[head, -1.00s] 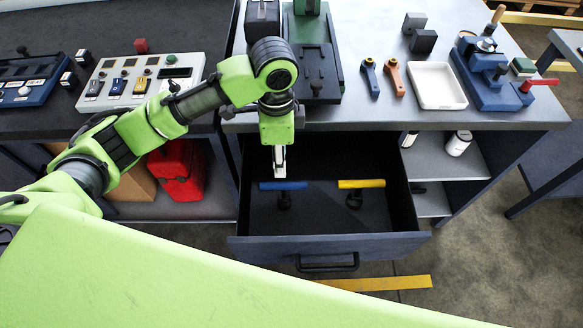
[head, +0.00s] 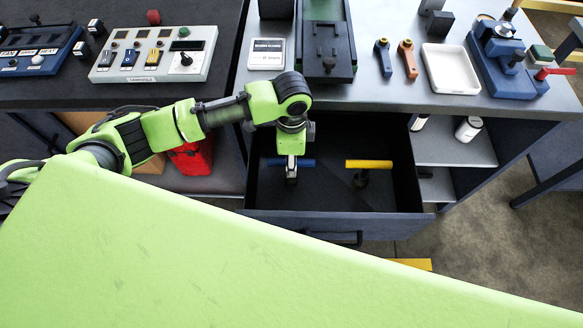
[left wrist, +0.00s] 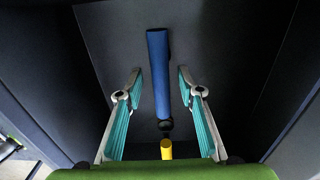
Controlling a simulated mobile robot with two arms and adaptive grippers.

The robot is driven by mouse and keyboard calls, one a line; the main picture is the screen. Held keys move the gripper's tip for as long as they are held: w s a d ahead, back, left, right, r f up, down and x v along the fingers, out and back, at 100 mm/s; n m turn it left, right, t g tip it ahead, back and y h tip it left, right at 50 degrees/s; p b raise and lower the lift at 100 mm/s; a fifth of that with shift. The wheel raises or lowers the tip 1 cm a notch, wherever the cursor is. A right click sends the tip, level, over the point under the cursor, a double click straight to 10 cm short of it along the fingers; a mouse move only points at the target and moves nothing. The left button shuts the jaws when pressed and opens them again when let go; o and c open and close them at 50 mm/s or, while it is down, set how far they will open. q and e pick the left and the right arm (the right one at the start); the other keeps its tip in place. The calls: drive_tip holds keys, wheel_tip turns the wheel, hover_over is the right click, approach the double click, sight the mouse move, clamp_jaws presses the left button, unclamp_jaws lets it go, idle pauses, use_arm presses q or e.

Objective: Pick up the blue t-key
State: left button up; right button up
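The blue t-key (head: 306,162) stands in the open drawer (head: 330,222), its blue crossbar on top of a dark stem. My left gripper (head: 291,172) is over it in the head view and hides the middle of the bar. In the left wrist view the blue t-key (left wrist: 158,80) runs lengthwise between the two teal-padded fingers of my left gripper (left wrist: 160,82). The fingers are open, with a gap on each side of the bar. How far the fingertips reach down beside the bar is hard to tell. My right gripper is not in view.
A yellow t-key (head: 369,164) stands in the same drawer to the right; it also shows in the left wrist view (left wrist: 166,150). Drawer walls surround both keys. Above the drawer is the grey worktop with a white tray (head: 450,70) and blue (head: 383,58) and orange (head: 407,60) handles.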

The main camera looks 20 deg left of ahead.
use_arm(q)
drive_tip(key=shift+f, duration=0.85)
clamp_jaws()
drive_tip(key=shift+w+r, duration=0.1)
